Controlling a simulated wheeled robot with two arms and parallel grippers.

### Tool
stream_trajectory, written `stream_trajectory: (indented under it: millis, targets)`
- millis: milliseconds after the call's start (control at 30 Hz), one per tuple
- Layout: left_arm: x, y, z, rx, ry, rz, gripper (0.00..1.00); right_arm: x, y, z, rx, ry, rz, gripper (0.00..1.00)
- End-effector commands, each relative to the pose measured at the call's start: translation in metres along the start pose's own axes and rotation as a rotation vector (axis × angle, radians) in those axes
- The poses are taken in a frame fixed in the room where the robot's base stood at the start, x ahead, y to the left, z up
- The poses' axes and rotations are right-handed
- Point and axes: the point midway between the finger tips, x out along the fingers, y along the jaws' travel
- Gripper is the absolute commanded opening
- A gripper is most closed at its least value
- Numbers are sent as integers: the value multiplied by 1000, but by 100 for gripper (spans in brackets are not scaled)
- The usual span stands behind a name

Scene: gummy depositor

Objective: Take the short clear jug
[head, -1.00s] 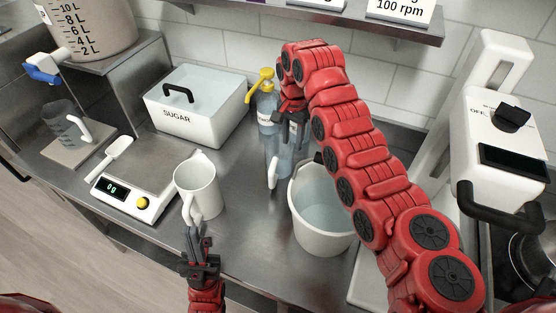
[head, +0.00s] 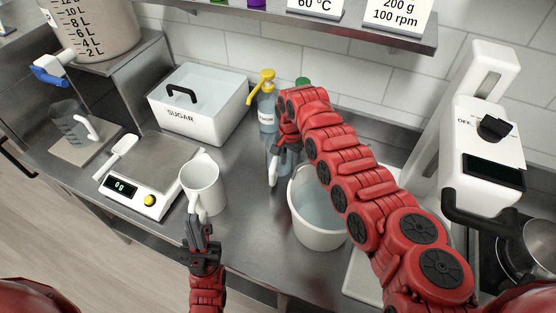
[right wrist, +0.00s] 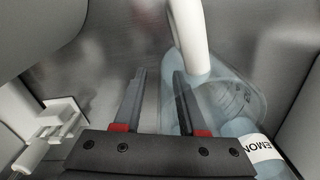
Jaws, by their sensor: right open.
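A clear jug with a white handle (head: 273,167) stands at the back middle of the counter, mostly hidden behind my right arm. In the right wrist view its clear body (right wrist: 235,100) lies at the right, with the white handle (right wrist: 190,38) just beyond my right fingertip. My right gripper (right wrist: 153,85) is open with nothing between its fingers. Another clear jug (head: 72,122), also white-handled, stands on a tan board at the left. I cannot tell which jug is the short one. My left gripper (head: 203,228) is close to the white pitcher's handle; its opening is unclear.
A white pitcher (head: 204,178) stands beside the scale (head: 128,192). The sugar bin (head: 193,128) and a yellow-topped pump bottle (head: 266,112) are behind. A white bucket (head: 315,235) stands under my right arm. A white machine (head: 487,150) is at the right.

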Motion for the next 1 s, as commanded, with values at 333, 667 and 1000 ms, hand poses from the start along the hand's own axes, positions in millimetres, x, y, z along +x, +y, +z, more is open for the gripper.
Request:
stream_trajectory:
  millis: [333, 667, 1000]
  targets:
    - [0, 0, 0, 0, 0, 0, 0, 0, 0, 0, 0, 0, 0, 0]
    - [0, 0, 0, 0, 0, 0, 0, 0, 0, 0, 0, 0, 0, 0]
    - [0, 0, 0, 0, 0, 0, 0, 0, 0, 0, 0, -1, 0, 0]
